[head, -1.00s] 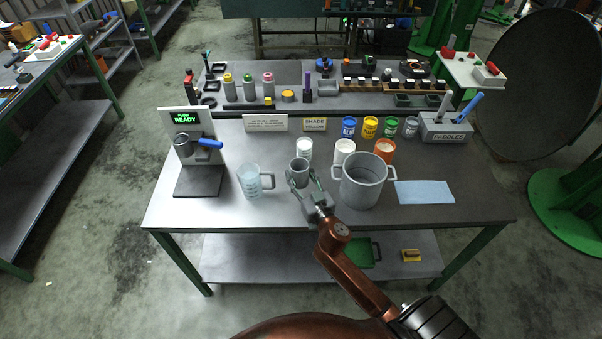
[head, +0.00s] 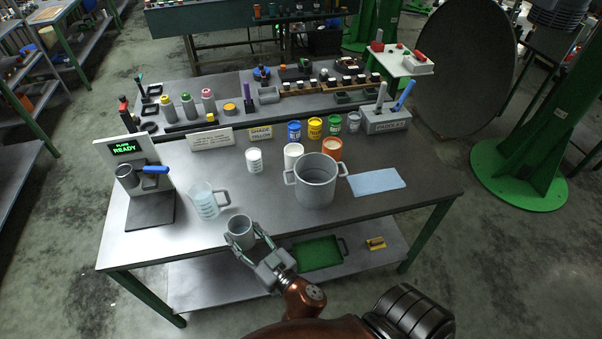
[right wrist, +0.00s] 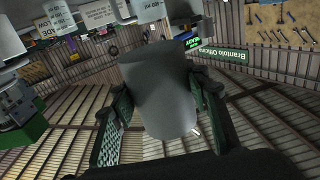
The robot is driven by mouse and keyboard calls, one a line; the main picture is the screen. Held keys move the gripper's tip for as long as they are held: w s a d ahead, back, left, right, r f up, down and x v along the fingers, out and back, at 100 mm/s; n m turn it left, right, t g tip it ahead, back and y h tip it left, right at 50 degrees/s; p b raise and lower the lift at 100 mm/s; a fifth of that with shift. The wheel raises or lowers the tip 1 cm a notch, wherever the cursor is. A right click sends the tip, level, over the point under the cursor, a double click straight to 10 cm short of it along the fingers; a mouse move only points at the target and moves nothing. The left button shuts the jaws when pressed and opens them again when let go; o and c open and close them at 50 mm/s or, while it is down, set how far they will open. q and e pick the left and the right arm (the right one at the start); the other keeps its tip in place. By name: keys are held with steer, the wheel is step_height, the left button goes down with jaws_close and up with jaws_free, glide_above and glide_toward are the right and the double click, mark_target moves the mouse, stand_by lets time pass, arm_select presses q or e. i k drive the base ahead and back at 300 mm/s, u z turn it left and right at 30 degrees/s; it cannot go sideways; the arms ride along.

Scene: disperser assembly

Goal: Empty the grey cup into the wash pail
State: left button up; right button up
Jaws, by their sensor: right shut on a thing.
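The grey cup (head: 240,232) is held by my right gripper (head: 246,246), whose fingers are around its sides at the table's front edge. In the right wrist view the cup (right wrist: 160,95) sits between the two fingers (right wrist: 160,115). The cup looks upright or nearly so in the head view; its contents cannot be made out. A large grey two-handled pot (head: 315,182), which looks like the wash pail, stands on the table to the right of and behind the cup. My left gripper is not in view.
A clear measuring jug (head: 205,202) stands left of the cup. The flow stand (head: 150,205) is at the left.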

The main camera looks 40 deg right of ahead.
mark_target(315, 174)
steer(key=z, duration=0.95)
steer(key=i, duration=0.15)
steer(key=z, duration=0.1)
